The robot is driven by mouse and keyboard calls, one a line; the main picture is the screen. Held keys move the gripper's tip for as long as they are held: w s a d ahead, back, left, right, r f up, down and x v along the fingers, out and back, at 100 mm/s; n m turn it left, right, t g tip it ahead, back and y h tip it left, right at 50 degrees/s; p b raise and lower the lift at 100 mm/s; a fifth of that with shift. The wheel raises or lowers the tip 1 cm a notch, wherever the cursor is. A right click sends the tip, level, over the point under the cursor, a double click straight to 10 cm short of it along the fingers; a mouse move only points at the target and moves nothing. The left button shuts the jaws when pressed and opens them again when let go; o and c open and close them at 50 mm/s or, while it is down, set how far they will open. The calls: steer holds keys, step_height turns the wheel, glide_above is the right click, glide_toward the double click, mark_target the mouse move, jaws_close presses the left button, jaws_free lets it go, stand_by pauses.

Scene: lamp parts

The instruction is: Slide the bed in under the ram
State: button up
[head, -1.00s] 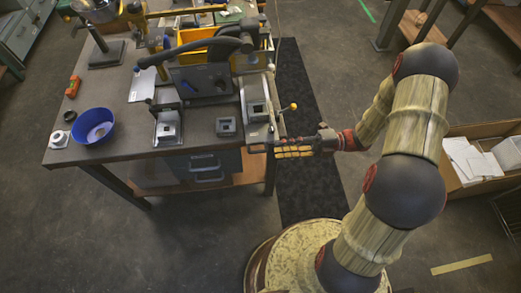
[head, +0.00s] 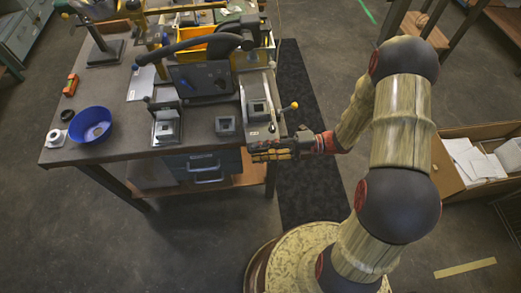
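The press (head: 203,80) stands on the workbench, with a long curved black lever across its top. Its ram cannot be made out behind the dark front plate. The bed (head: 259,124) is a pale plate at the bench's right edge, to the right of the press. A grey square block (head: 257,108) sits on it. A yellow-knobbed handle (head: 293,106) sticks out at the bed's right side. My gripper (head: 262,151) is at the bed's near end, by the bench's front right corner, fingers pointing left. Whether it touches the bed or is open is unclear.
Small grey square parts (head: 226,126) and a fixture (head: 166,128) sit left of the bed. A blue bowl (head: 90,124), a white ring (head: 56,138) and an orange tool (head: 70,85) are at the bench's left. A carton (head: 480,155) stands at right.

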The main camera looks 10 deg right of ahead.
steer(key=shift+c, duration=1.2)
jaws_close()
